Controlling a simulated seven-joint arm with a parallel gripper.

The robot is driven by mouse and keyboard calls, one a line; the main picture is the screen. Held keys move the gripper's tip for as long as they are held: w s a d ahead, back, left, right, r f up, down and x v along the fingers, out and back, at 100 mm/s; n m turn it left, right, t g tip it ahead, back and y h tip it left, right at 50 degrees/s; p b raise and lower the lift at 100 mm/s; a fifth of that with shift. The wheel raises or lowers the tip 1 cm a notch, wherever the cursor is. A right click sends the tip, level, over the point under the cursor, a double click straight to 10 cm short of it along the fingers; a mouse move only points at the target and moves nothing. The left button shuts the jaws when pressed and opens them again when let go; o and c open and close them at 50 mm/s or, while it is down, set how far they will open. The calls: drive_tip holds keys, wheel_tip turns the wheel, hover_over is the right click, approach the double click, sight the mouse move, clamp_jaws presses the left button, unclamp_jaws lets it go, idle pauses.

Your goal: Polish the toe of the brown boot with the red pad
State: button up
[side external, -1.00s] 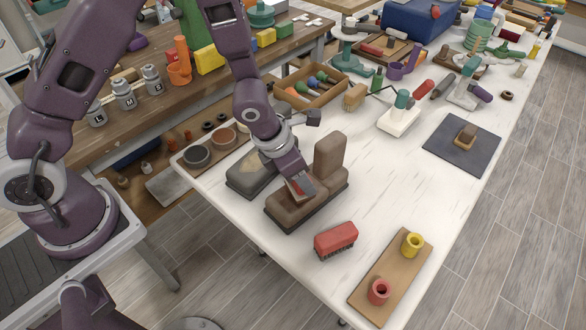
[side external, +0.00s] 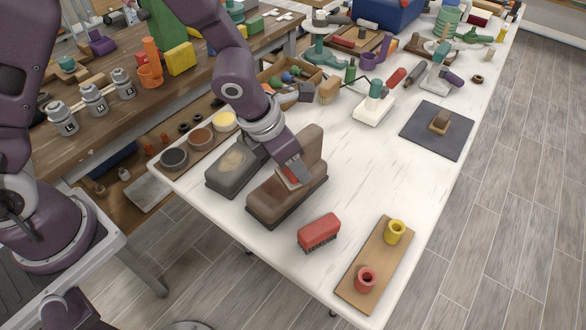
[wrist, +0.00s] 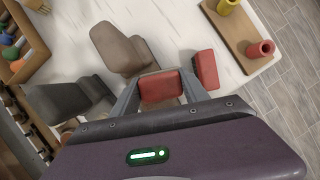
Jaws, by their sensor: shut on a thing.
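The brown boot (side external: 270,204) stands on the white table in the side view, its shaft at the back right and its toe toward the front left. Its shaft (wrist: 118,48) also shows in the wrist view. My gripper (side external: 293,174) is low over the boot's upper, close to the shaft. It is shut on the red pad (wrist: 160,88), which lies between the two fingers. Only a sliver of the pad (side external: 290,178) shows in the side view. The pad seems to be at the boot's surface, but I cannot tell whether they touch. The gripper and pad hide part of the boot in the wrist view.
A dark grey boot (side external: 228,175) stands close to the left. A tray of round polish tins (side external: 187,157) is beyond it. A red brush (side external: 318,232) and a wooden board (side external: 352,284) with two cups lie in front. A dark mat (side external: 452,118) is at right.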

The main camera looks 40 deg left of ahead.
drive_tip(key=shift+r, duration=1.2)
drive_tip(key=shift+r, duration=0.2)
drive_tip(key=r, duration=0.3)
drive_tip(key=w+r, duration=0.1)
drive_tip(key=shift+d+r, duration=0.3)
drive_tip(key=shift+r, duration=0.1)
drive_tip(key=w+d+n+y, duration=0.2)
drive_tip(key=w+d+n, duration=0.2)
drive_tip(key=w+d, duration=0.6)
drive_tip(key=shift+n+t, duration=0.3)
drive_tip(key=shift+n, duration=0.1)
wheel_tip(320, 180, down, 19)
drive_tip(key=shift+w+r, duration=0.1)
drive_tip(key=shift+w, duration=0.05)
drive_tip(key=o, duration=1.4)
drive_tip(key=shift+f, duration=0.2)
drive_tip(key=shift+o, duration=0.2)
